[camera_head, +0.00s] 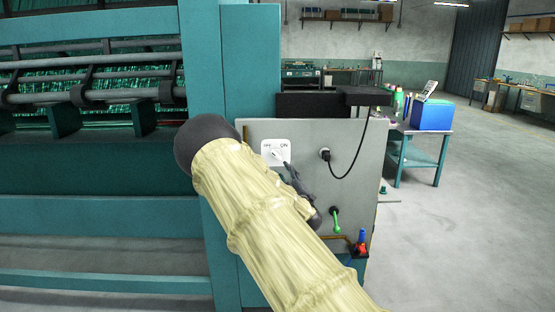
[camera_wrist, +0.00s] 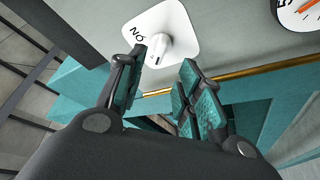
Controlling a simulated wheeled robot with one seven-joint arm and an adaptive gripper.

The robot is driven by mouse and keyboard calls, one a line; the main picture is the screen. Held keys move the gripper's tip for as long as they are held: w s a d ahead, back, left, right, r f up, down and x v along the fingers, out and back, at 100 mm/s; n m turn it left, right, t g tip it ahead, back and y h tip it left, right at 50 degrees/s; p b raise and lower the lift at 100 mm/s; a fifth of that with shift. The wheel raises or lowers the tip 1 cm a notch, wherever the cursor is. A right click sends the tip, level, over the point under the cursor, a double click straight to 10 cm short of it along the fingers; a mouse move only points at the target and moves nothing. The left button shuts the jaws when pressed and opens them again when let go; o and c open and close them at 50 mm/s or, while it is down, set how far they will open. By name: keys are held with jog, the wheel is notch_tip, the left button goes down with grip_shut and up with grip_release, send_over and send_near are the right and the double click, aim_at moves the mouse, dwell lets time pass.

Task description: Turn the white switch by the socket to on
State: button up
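The white switch (camera_head: 271,147) is a square plate on the grey panel, with lettering by its knob; "ON" is readable at the right. In the wrist view the plate (camera_wrist: 181,23) shows "ON" tilted at its left, and the white knob (camera_wrist: 158,48) sticks out. My gripper (camera_wrist: 162,62) is open, one finger at each side of the knob's near end; I cannot tell whether either touches it. In the head view my gripper (camera_head: 286,170) is at the plate's lower right, partly covering it. The socket with a black plug (camera_head: 325,154) is to the right.
My arm hides the panel's lower left. A black cable runs up from the plug. A green handle (camera_head: 336,218) and a red-and-blue valve (camera_head: 361,241) sit lower right. A round gauge (camera_wrist: 300,14) and brass pipe (camera_wrist: 262,70) show in the wrist view. A teal machine stands left.

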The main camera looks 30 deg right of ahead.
aim_at(277, 157)
jog(key=p+x, duration=0.3)
jog(key=x, duration=0.6)
jog(key=shift+w+d, duration=0.15)
jog(key=shift+w, duration=0.2)
jog(key=shift+c, duration=0.2)
jog(key=c, duration=0.6)
jog(key=shift+s+r, duration=0.15)
jog(key=shift+r, duration=0.1)
grip_shut()
